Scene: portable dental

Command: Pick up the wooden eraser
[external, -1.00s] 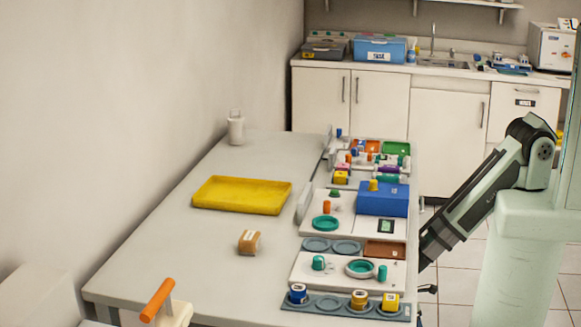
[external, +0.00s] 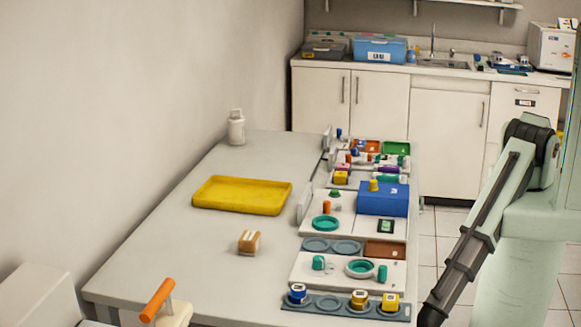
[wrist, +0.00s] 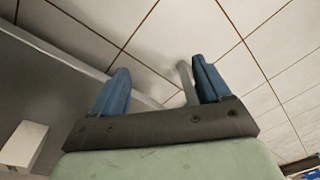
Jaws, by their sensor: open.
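The wooden eraser (external: 249,242) is a small brown block with a pale band. It lies on the grey table, left of the white trays and in front of the yellow tray. My gripper (wrist: 155,88) shows in the wrist view with two blue fingers spread apart and nothing between them. Floor tiles and a pale leg or bar lie beyond the fingers. In the external view my arm hangs down at the right, off the table's right side, and the gripper itself is out of the picture or hidden. The eraser is not in the wrist view.
The yellow tray (external: 241,195) lies on the table (external: 180,250). White trays with teal dishes, a blue box (external: 382,200) and several small jars line the table's right side, between my arm and the eraser. A white bottle (external: 236,128) stands at the back.

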